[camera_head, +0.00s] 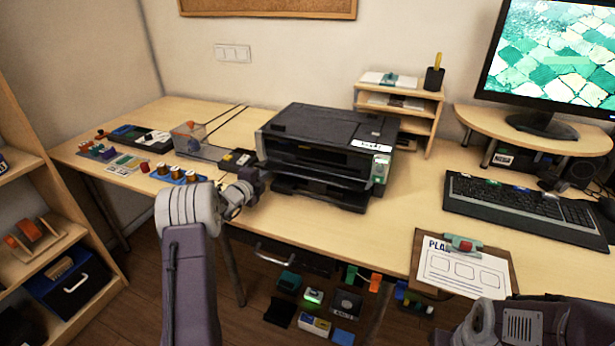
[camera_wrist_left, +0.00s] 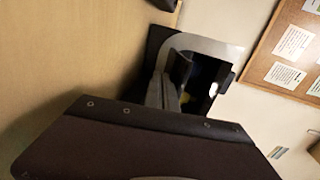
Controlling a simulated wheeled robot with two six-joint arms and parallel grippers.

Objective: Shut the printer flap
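The black printer (camera_head: 322,128) stands on the desk against the wall. A dark panel (camera_head: 318,194) sticks out low at its front, below a dark opening; I cannot tell for certain whether this is the flap. My left gripper (camera_head: 252,183) is by the printer's front left corner; I cannot tell whether it touches. In the left wrist view, its dark fingers (camera_wrist_left: 172,82) are foreshortened, and their gap is unclear. My right arm shows at the lower right of the head view, but its fingertips are not visible.
A clear box (camera_head: 190,138) and small coloured parts lie left of the printer. A small shelf (camera_head: 405,110) stands at its right, with the keyboard (camera_head: 525,208) and clipboard (camera_head: 465,262) further right. The desk in front of the printer is bare.

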